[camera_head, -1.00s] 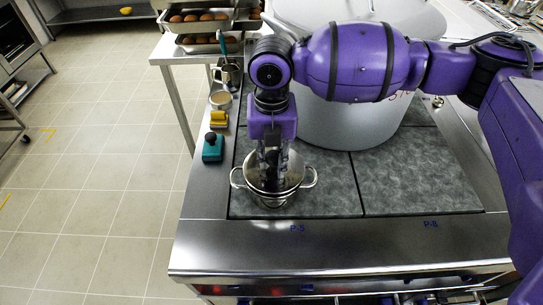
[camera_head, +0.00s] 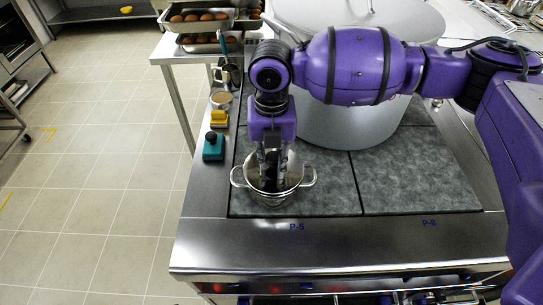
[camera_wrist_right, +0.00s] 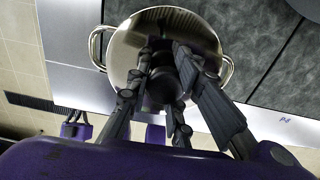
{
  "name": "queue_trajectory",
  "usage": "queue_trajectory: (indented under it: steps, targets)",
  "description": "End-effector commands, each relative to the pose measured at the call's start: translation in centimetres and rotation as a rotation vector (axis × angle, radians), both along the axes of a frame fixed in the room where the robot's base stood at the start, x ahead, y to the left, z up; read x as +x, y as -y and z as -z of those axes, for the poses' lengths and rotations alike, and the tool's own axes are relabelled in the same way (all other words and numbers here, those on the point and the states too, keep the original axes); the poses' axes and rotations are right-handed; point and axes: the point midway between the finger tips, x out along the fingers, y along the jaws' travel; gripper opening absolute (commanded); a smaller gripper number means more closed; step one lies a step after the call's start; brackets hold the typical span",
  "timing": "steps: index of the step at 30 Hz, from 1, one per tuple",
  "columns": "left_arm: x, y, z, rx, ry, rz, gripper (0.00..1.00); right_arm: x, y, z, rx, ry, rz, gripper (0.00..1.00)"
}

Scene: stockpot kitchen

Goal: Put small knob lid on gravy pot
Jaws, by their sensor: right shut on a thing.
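The gravy pot (camera_head: 268,203) is a small steel pot with two loop handles on the front left hob plate. The small knob lid (camera_head: 291,176) is a shiny steel disc at the pot's top. In the right wrist view the lid (camera_wrist_right: 124,53) fills the space between the two pot handles, and its dark knob (camera_wrist_right: 163,84) is between my fingers. My right gripper (camera_head: 271,177) points down over the pot and is shut on the knob; it also shows in the right wrist view (camera_wrist_right: 168,88). Whether the lid rests fully on the rim is hard to tell.
A large grey stockpot (camera_head: 345,125) stands behind, under my right arm. The front steel edge (camera_head: 340,245) is clear.

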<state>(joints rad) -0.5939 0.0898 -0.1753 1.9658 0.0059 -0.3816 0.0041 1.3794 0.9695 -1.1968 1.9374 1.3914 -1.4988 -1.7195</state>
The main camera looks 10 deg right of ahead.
Motion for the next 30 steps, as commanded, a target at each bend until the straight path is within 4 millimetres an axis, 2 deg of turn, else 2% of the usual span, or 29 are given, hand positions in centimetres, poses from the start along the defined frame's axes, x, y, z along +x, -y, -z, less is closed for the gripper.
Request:
queue_trajectory:
  steps: [13,14,18,26,30]
  targets:
    - [0.17,0.17,-0.05,-0.004,0.003,-0.004,0.00,0.03,-0.02,0.26,0.000,0.001,0.000,0.00]
    - [0.17,0.20,-0.04,-0.005,0.003,-0.005,0.00,0.03,-0.02,0.26,0.000,0.001,0.000,0.23]
    - [0.23,0.27,0.01,-0.006,0.003,-0.006,0.00,0.03,-0.02,0.26,0.000,0.001,0.000,0.41]
    - [0.23,0.16,0.00,-0.004,0.003,-0.004,0.00,0.01,0.00,0.29,0.000,0.000,0.000,0.42]
    - [0.12,-0.05,-0.03,-0.001,0.002,-0.002,0.00,0.04,0.00,-0.33,0.000,0.001,0.000,0.42]
